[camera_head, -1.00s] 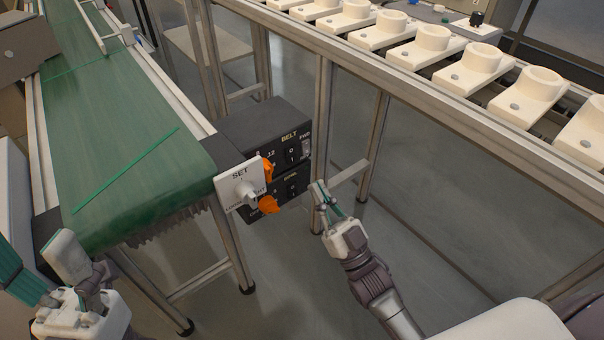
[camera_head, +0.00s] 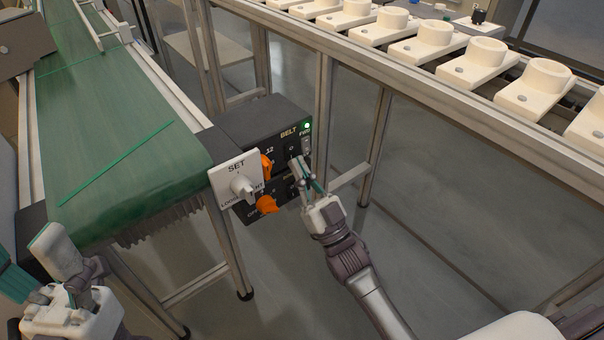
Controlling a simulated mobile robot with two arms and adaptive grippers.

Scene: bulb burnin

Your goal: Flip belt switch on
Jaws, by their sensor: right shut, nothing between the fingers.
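The belt control box (camera_head: 262,117) is a black unit beside the conveyor's end, with "BELT" printed on its front. The belt switch (camera_head: 292,149) is a dark rocker marked 0 under that label. A small green lamp (camera_head: 307,126) glows at the panel's upper right. My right gripper (camera_head: 300,168) is shut and empty, with its fingertips at the panel and overlapping the lower part of the switch. Whether they touch cannot be told. My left gripper (camera_head: 40,262) is open and empty at the lower left, beside the conveyor.
The green conveyor belt (camera_head: 120,150) runs along the left. A white SET plate with a knob (camera_head: 237,183) and orange knobs (camera_head: 266,205) sit close left of my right gripper. A rack of white sockets (camera_head: 435,40) crosses the upper right. The floor (camera_head: 430,240) at right is open.

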